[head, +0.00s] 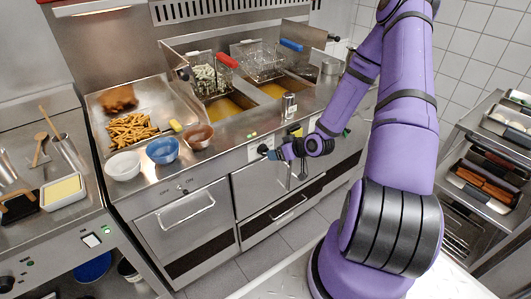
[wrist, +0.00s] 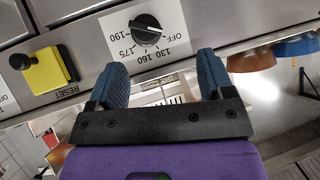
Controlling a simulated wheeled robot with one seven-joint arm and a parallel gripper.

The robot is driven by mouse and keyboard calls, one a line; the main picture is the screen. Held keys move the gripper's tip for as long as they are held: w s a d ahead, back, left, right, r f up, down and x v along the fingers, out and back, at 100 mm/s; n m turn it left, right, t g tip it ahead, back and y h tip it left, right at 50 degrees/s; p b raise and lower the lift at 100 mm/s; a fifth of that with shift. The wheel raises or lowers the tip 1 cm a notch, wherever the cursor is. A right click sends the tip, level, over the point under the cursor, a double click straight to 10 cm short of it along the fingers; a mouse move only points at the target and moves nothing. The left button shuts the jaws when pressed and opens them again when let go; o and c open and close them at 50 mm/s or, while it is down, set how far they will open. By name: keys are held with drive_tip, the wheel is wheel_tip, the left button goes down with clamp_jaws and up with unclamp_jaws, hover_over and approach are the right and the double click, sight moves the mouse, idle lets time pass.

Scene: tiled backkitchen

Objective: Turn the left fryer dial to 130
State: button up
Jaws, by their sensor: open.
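The left fryer dial (wrist: 147,33) is a round black knob on a white label plate in the wrist view, which shows it upside down. The plate reads OFF, 130, 160, 175 and 190. A pale mark shows on the knob, but I cannot tell surely which value it points to. My gripper (wrist: 160,62) is open and empty, its two blue fingertips facing the panel, one on either side below the knob and apart from it. In the head view the dial (head: 262,149) sits on the fryer front, with my gripper (head: 274,154) close before it.
Bowls (head: 163,150) stand on the counter edge above the panel. Fryer baskets (head: 212,78) and oil wells lie behind. Cabinet doors with bar handles (head: 188,212) are below.

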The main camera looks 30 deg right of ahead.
sight(264, 151)
wheel_tip(264, 151, down, 6)
drive_tip(key=s+m+t+h, duration=0.3)
drive_tip(key=m+t, duration=0.4)
drive_tip(key=shift+t, duration=0.3)
drive_tip(key=w, duration=1.1)
drive_tip(key=shift+a, duration=0.3)
drive_tip(key=c, duration=0.9)
